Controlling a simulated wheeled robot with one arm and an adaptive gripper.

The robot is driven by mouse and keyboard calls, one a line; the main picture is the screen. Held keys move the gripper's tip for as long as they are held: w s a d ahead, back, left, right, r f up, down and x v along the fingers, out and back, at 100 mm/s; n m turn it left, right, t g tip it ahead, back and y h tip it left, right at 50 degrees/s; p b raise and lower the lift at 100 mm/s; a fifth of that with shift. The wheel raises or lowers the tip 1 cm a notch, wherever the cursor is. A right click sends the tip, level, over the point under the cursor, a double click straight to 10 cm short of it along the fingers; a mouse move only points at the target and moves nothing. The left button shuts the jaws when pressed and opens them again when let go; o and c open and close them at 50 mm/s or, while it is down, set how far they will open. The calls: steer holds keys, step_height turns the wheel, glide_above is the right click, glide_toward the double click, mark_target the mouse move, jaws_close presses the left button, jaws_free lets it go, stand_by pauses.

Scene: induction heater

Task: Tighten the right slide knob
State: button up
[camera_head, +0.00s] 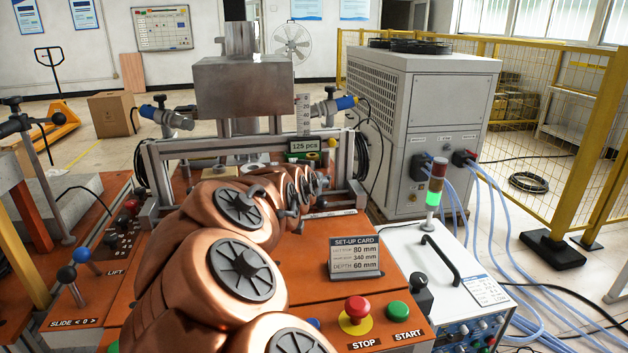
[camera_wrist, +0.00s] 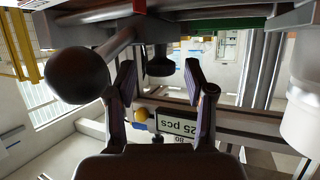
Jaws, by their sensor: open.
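In the wrist view, my gripper (camera_wrist: 161,85) is open, with its two dark fingers apart and nothing held. A dark knob (camera_wrist: 160,66) shows between and beyond the fingertips, with no visible contact. A large black ball (camera_wrist: 77,74) on a grey rod is close to the camera, left of the fingers. I cannot tell for sure which of these is the right slide knob. In the head view, my copper arm reaches to the metal frame (camera_head: 155,178) at the machine's back and hides much of the area around my gripper.
A set-up card (camera_head: 356,257) and red stop button (camera_head: 356,309) are on the orange bench. A white power unit (camera_head: 450,285) stands at right, with hoses beyond it.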

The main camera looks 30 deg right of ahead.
steer(key=v, duration=1.2)
stand_by(0.6)
